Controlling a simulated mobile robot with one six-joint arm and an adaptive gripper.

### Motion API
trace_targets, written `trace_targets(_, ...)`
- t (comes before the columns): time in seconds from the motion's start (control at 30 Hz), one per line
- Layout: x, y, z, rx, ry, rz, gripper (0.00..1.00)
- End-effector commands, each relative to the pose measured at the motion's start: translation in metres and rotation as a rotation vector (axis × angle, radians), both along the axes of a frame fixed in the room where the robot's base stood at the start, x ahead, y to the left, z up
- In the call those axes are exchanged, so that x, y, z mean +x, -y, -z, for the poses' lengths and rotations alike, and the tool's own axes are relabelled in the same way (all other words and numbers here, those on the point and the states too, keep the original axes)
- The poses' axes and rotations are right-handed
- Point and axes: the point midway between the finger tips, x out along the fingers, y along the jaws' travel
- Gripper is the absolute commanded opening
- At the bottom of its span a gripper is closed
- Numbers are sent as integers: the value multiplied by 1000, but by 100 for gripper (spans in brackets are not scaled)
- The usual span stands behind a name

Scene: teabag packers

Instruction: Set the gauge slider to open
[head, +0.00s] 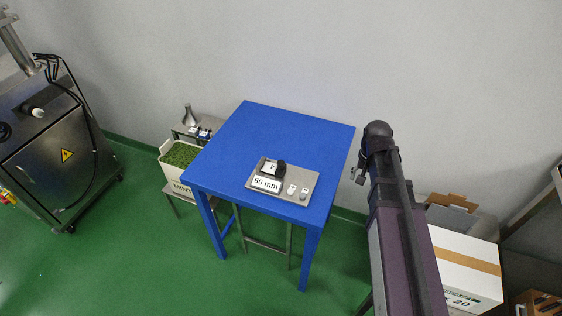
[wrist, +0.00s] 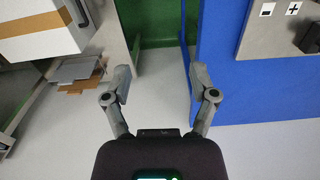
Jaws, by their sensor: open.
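The gauge is a flat grey plate (head: 302,177) on the blue table (head: 265,127). It bears a black block (head: 281,167), a white "60 mm" label (head: 267,184) and two small white marked tiles. In the wrist view the grey plate (wrist: 268,36) shows at the top right, with minus and plus tiles. A dark block (wrist: 311,38) is cut off by the right edge there. Whether it is the slider, and its setting, I cannot tell. My gripper (wrist: 160,85) is open and empty, beside the table's right edge, apart from the gauge. It shows small in the head view (head: 358,175).
A bin of green leaves (head: 180,154) and a small stand are left of the table. A steel machine (head: 55,150) stands far left. The wall is behind the table, whose far part is bare.

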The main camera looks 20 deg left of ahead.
Motion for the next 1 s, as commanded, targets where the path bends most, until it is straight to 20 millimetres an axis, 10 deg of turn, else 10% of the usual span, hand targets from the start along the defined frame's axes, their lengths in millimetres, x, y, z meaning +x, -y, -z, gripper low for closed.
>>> trace_targets(0.6, 82, -237, -26, 1, 0, 194, 75)
trace_targets(1.0, 83, -295, -30, 1, 0, 249, 75)
